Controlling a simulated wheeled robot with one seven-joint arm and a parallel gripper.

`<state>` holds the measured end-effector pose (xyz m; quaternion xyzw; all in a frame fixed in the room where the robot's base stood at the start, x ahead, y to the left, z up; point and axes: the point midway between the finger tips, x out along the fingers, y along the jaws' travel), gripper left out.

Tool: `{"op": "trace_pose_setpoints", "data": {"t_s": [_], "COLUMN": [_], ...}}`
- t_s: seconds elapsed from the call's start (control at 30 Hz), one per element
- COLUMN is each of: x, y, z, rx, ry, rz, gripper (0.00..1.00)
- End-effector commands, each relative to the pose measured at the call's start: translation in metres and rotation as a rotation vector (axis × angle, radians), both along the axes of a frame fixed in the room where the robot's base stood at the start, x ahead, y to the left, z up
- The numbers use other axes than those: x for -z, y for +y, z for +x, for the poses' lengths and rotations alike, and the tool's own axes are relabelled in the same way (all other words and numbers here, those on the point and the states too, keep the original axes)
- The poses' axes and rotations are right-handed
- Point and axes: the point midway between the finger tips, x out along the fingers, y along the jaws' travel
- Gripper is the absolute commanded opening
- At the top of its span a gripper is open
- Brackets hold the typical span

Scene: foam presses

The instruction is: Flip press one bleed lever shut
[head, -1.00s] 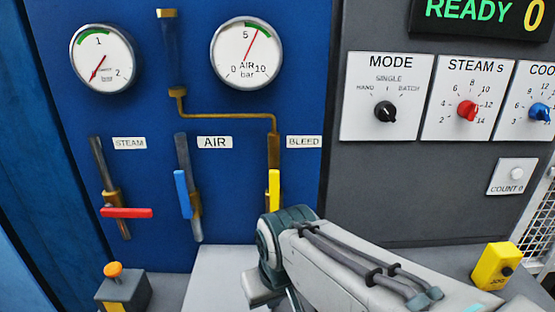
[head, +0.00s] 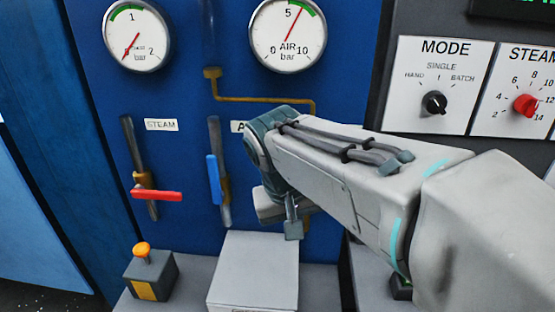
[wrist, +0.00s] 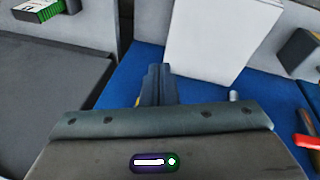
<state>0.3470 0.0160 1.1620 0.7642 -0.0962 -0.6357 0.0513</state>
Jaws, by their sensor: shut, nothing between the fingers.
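The bleed lever is hidden behind my arm in the head view. In the wrist view a small yellow sliver, likely the bleed lever (wrist: 137,101), shows just left of my fingers, mostly covered. I cannot tell its angle or whether I touch it. My gripper (head: 293,230) is low in front of the blue panel, right of the air pipe. Its fingers (wrist: 157,72) are shut together and empty in the wrist view. The brass bleed pipe (head: 260,99) runs right and drops behind my arm.
The red steam lever (head: 156,195) lies crosswise on its pipe. The blue air lever (head: 213,180) lies along its pipe. A white box (head: 255,265) stands below my gripper. An orange button (head: 142,249) on a grey box is at lower left. The mode panel (head: 440,80) is at right.

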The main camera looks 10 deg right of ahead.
Motion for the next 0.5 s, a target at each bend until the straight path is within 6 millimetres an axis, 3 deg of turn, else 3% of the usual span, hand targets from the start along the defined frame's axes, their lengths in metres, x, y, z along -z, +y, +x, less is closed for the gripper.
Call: {"op": "trace_pose_setpoints", "data": {"t_s": [0.03, 0.2, 0.33, 0.5], "x": [-0.018, -0.075, -0.108, -0.132], "y": [0.010, 0.039, 0.060, 0.075], "z": [0.016, 0.054, 0.073, 0.083], "rx": [0.017, 0.147, 0.246, 0.331], "ry": [-0.001, -0.057, -0.123, -0.183], "rz": [-0.046, -0.192, -0.262, -0.303], "gripper": [0.00, 0.00, 0.00, 0.00]}}
